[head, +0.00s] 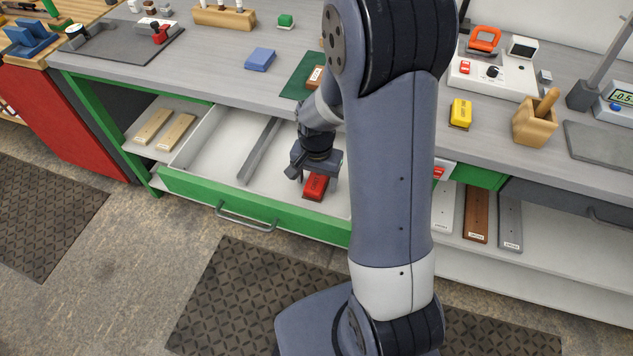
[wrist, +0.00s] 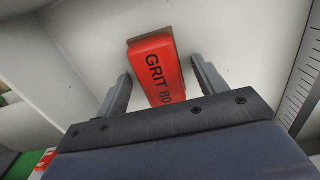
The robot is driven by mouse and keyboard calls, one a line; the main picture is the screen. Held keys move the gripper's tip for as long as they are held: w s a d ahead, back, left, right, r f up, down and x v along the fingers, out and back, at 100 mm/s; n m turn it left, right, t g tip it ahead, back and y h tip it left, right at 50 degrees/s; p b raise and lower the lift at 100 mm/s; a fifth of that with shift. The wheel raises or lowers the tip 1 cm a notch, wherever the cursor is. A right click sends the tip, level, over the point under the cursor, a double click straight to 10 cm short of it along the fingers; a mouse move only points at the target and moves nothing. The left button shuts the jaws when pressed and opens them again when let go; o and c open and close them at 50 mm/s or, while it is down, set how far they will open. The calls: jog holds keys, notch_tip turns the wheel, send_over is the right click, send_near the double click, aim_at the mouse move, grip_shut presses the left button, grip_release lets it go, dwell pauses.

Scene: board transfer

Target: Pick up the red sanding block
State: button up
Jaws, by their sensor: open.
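The red sanding block (head: 316,186) lies in the open green-fronted drawer (head: 262,209), in its right part. In the wrist view the block (wrist: 157,69) shows black "GRIT 80" lettering and rests on the pale drawer floor. My gripper (head: 305,181) is low inside the drawer, just over the block. In the wrist view my gripper (wrist: 162,80) is open, with one finger on each side of the block. Gaps show between the fingers and the block, and nothing is held. My arm hides the drawer's right end in the head view.
A grey divider (head: 259,150) splits the drawer, and its left compartment is empty. On the worktop are a blue block (head: 260,59), a green mat (head: 298,80), a yellow block (head: 460,113) and a wooden holder (head: 536,122). Boards (head: 476,215) stand on the shelf at right.

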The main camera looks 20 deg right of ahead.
aim_at(316, 180)
jog(key=shift+c, duration=0.4)
jog(key=c, duration=1)
jog(key=shift+r, duration=0.15)
notch_tip(316, 180, up, 10)
